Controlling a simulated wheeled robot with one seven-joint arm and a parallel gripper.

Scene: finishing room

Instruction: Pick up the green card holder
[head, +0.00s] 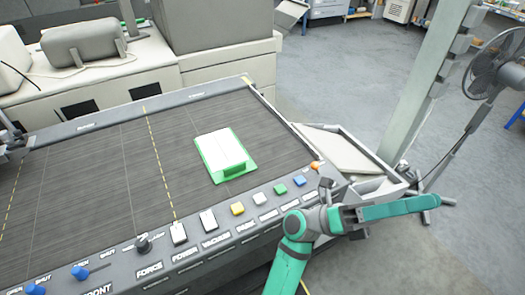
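The green card holder (243,171) lies flat on the dark slatted table (95,165), right of the middle of the bed. It is a green backing with a raised green lip at its near end, and white cards or paper (218,148) cover most of its top. My teal and grey arm comes up from the bottom right, beyond the table's near right corner, and is apart from the holder. I cannot make out any gripper fingers. Nothing covers the holder.
A control panel along the table's near edge carries a yellow button (237,208), a green button (280,189), a blue button (299,181) and a black knob (143,243). A grey post (425,85) and a fan (496,65) stand at right. The bed around the holder is clear.

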